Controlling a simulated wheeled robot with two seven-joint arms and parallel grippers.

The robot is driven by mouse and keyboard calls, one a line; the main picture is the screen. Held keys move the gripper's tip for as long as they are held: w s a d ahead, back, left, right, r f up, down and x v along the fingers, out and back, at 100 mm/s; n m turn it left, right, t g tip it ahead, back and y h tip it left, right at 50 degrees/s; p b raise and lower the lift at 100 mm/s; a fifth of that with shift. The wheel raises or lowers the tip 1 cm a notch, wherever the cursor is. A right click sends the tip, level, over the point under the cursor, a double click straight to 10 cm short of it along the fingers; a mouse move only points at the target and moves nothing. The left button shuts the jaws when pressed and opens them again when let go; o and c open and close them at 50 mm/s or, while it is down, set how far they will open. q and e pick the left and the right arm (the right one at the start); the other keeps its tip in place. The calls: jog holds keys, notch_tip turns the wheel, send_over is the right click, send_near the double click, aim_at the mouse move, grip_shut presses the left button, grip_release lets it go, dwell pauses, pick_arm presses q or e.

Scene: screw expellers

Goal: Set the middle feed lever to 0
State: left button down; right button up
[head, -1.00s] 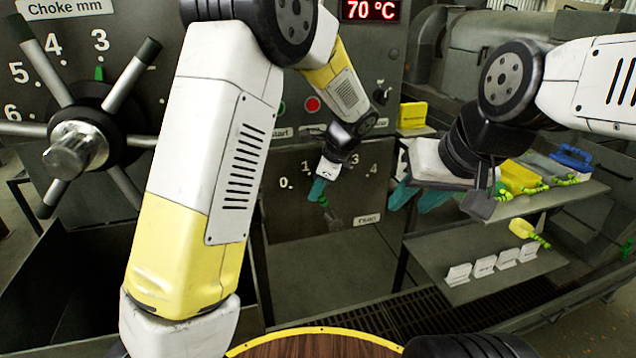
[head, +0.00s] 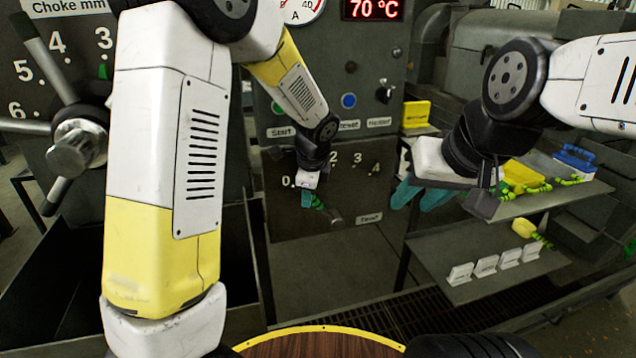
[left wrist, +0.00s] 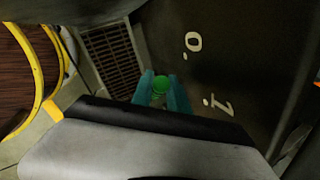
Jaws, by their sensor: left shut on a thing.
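The feed lever (head: 321,206) has a green grip and sits on a dark panel with a scale from 0 to 4. It points up and left from its pivot, towards the 0 (head: 286,182) side. The 1 is hidden behind my gripper in the head view. My left gripper (head: 308,198) is shut on the lever's green end. In the left wrist view the green knob (left wrist: 160,84) sits between the teal fingers, with 0 and 1 beside it. My right gripper (head: 421,196) is open and empty, right of the panel, fingers apart.
A grey shelf (head: 480,250) with white cards and a yellow-handled tool stands at the right, below another shelf holding yellow and blue items. The choke handwheel (head: 78,150) is at the left. Buttons and a 70 °C display (head: 372,9) are above the lever panel.

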pick_arm(q)
jog(key=shift+s+a+f+t+h, duration=0.2)
jog(key=shift+a+f+t+h, duration=0.1)
jog(key=shift+a+f+h, duration=0.35)
jog(key=c, duration=1.6)
grip_release()
jog(key=shift+o, duration=0.2)
jog(key=v, duration=0.8)
jog(key=shift+a, duration=0.1)
